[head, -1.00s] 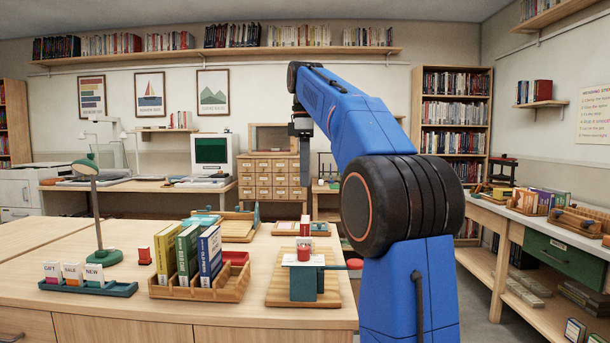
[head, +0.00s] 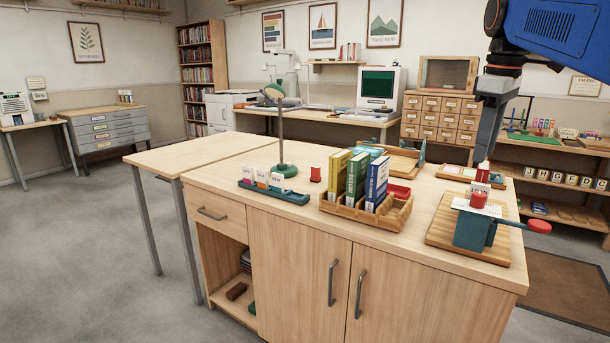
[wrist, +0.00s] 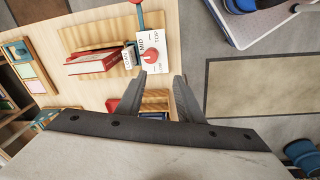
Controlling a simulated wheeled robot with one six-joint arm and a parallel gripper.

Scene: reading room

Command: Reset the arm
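My gripper (head: 484,150) hangs pointing down at the upper right in the head view, over the right end of the wooden counter (head: 330,225). Its fingers stand apart with nothing between them in the wrist view (wrist: 158,88), so it is open and empty. In the head view its tip is close to a small red-topped item behind the teal press (head: 474,232); I cannot tell whether they touch. The press stands on a wooden board (head: 440,237) and bears a white card and a red piece. The wrist view shows a lettered white card (wrist: 152,42) beyond the fingers.
A wooden rack (head: 350,212) holds yellow, green and blue books. A green lamp (head: 281,140) and a teal card holder (head: 272,190) stand left of it. In the wrist view a red book (wrist: 98,63) lies beside the card. Open floor (head: 100,240) lies to the left.

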